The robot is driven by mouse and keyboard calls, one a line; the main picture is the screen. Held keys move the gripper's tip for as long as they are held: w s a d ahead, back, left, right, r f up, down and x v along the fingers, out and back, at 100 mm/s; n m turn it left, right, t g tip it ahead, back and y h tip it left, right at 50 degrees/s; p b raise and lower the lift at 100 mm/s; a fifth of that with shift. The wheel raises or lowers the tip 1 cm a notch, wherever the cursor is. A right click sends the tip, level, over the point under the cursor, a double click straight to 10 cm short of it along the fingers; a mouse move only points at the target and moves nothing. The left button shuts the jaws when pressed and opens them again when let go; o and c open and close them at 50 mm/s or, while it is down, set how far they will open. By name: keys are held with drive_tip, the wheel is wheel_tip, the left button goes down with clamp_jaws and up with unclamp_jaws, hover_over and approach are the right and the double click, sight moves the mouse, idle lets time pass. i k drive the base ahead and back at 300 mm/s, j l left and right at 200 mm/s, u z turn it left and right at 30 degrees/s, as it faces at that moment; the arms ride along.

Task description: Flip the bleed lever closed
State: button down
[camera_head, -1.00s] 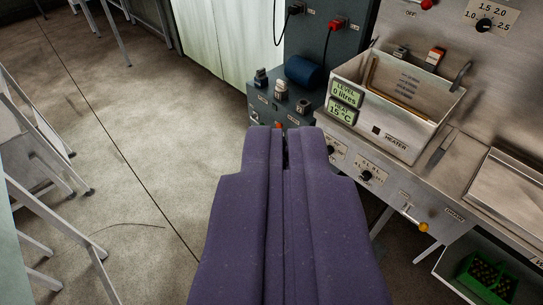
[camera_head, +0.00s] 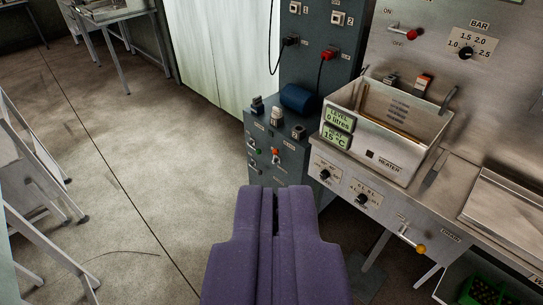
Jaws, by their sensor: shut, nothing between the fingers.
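A lever with a yellow-orange knob (camera_head: 420,248) sticks out of the front of the steel bench at the lower right. A second lever with a red knob (camera_head: 414,31) is on the back panel at the upper right, by ON and OFF marks. My purple gripper (camera_head: 275,192) is shut and empty at the lower middle, left of the bench and apart from both levers.
A steel bench holds a heater tank (camera_head: 368,165) and a tray (camera_head: 510,213). A dark control cabinet (camera_head: 284,165) with switches stands beyond my gripper. The floor (camera_head: 130,170) at left is largely clear; white metal frames stand at the far left.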

sight(276, 152)
drive_tip(key=i+l, duration=0.45)
drive_tip(key=l, duration=0.25)
drive_tip(key=i+z, duration=0.1)
drive_tip(key=i, duration=0.45)
drive_tip(key=i+j+z, duration=0.1)
drive_tip(key=i, duration=0.4)
drive_tip(key=i+j, duration=0.45)
drive_tip(key=j, duration=0.3)
drive_tip(key=i+j+z, duration=0.1)
drive_tip(key=i+j, duration=0.35)
drive_tip(key=j, duration=0.3)
drive_tip(key=i+j, duration=0.2)
drive_tip(key=j, duration=0.15)
drive_tip(key=i+j, duration=0.2)
drive_tip(key=j, duration=0.2)
drive_tip(key=i+z, duration=0.05)
